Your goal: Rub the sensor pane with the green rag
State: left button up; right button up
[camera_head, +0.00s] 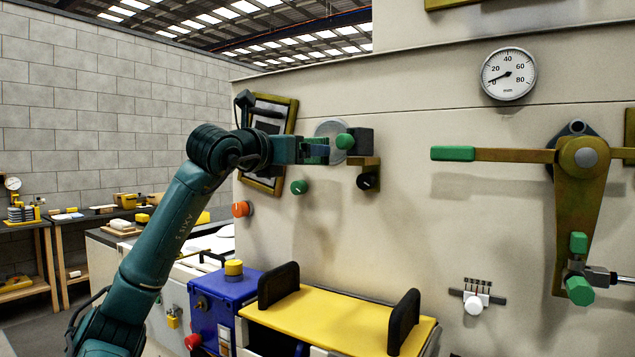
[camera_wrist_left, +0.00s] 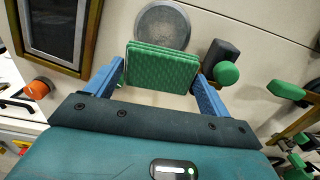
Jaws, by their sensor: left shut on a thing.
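The green rag (camera_wrist_left: 162,66) is a folded, ribbed pad between the blue fingers of my left gripper (camera_wrist_left: 160,73), which is shut on it. In the head view the rag (camera_head: 317,153) is mostly hidden by the fingers of my left gripper (camera_head: 315,150). A round grey, mottled pane (camera_wrist_left: 163,24), which looks like the sensor pane, is set on the wall just beyond the rag. It also shows in the head view (camera_head: 331,127), partly covered by the gripper and a green knob. I cannot tell if the rag touches it. My right gripper is not in view.
A dark block with a green knob (camera_head: 345,141) sticks out right beside the pane. A framed panel (camera_head: 268,115) hangs to the left. Below are a green knob (camera_head: 299,187), an orange knob (camera_head: 241,209) and a yellow-topped shelf (camera_head: 340,318). A large lever (camera_head: 500,155) is farther right.

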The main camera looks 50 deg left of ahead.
pick_arm(q)
jog(key=shift+s+r, duration=0.1)
jog(key=w+r+p, duration=0.1)
jog(key=w+p, duration=0.1)
jog(key=w+a+r+p, duration=0.1)
jog(key=w+p, duration=0.1)
jog(key=p, duration=0.1)
jog(key=w+a+r+p, duration=0.1)
jog(key=w+p, duration=0.1)
jog(key=p, duration=0.1)
jog(key=shift+w+r, duration=0.25)
jog(key=shift+w, duration=0.05)
jog(key=shift+r, duration=0.2)
jog(key=shift+r+p, duration=0.1)
jog(key=shift+p, duration=0.25)
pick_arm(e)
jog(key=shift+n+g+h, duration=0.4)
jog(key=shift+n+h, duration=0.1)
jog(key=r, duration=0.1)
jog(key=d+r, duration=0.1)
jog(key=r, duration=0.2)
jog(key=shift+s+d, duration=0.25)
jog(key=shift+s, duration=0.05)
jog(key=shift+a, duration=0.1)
